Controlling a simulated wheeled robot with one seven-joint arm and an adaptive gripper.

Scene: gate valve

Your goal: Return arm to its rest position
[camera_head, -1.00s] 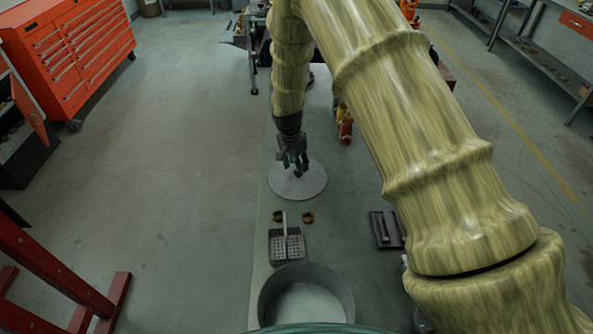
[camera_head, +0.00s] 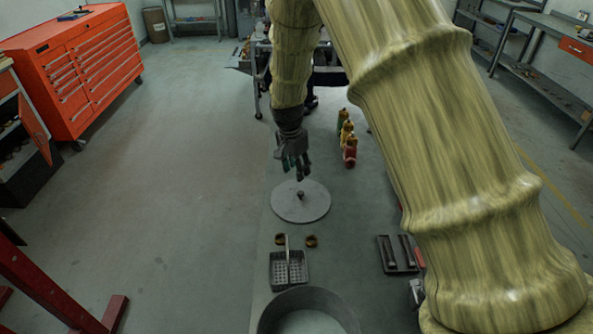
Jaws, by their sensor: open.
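My gripper (camera_head: 297,172) hangs pointing down at the end of my arm, in the middle of the head view. Its fingers are dark with green parts, and it is open and empty. Below the fingertips lies a flat grey disc (camera_head: 300,208) with a small dark knob (camera_head: 301,195) at its centre. The fingertips appear just above the knob and apart from it. My thick, yellow-green arm fills the upper right and hides part of the bench and floor behind it.
On the green surface stand a perforated basket (camera_head: 289,283), two small brown rings (camera_head: 311,241), a round tub (camera_head: 268,318) and a dark tray (camera_head: 385,256). Several coloured bottles (camera_head: 349,148) stand right of my gripper. A red tool cabinet (camera_head: 85,85) is at left.

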